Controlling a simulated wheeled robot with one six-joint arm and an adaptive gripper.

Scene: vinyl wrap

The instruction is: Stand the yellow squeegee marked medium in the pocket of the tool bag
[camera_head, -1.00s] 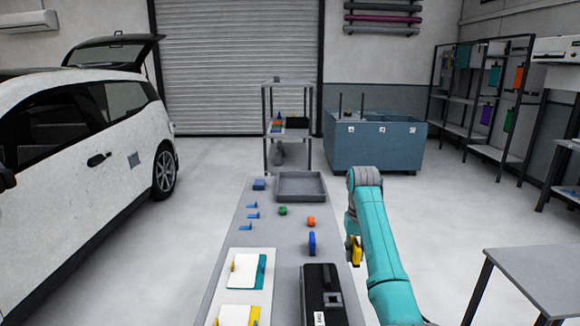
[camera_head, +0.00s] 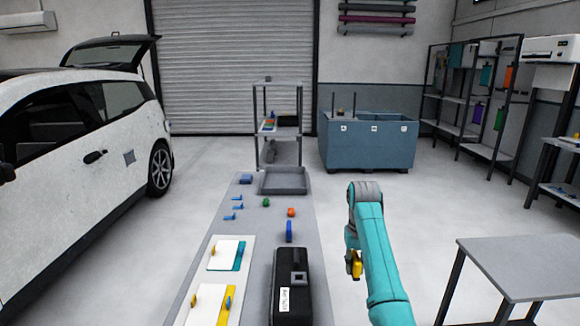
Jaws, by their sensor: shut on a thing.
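My gripper (camera_head: 352,262), at the end of my teal arm, is shut on a yellow squeegee (camera_head: 357,267). It holds the squeegee in the air to the right of the long grey table, past its right edge in the picture. The marking on the squeegee is too small to read. A black case-like object (camera_head: 264,300), which looks like the tool bag, lies on the table's near right part, left of my gripper. It has a white label and a grey square opening on top. The squeegee is apart from it.
On the grey table (camera_head: 262,222) stand a blue piece (camera_head: 289,231), an orange block (camera_head: 291,212), a green block (camera_head: 266,202), several small blue pieces and an empty grey tray (camera_head: 283,190). White boards with teal and yellow strips lie near left. A side table (camera_head: 520,262) stands right.

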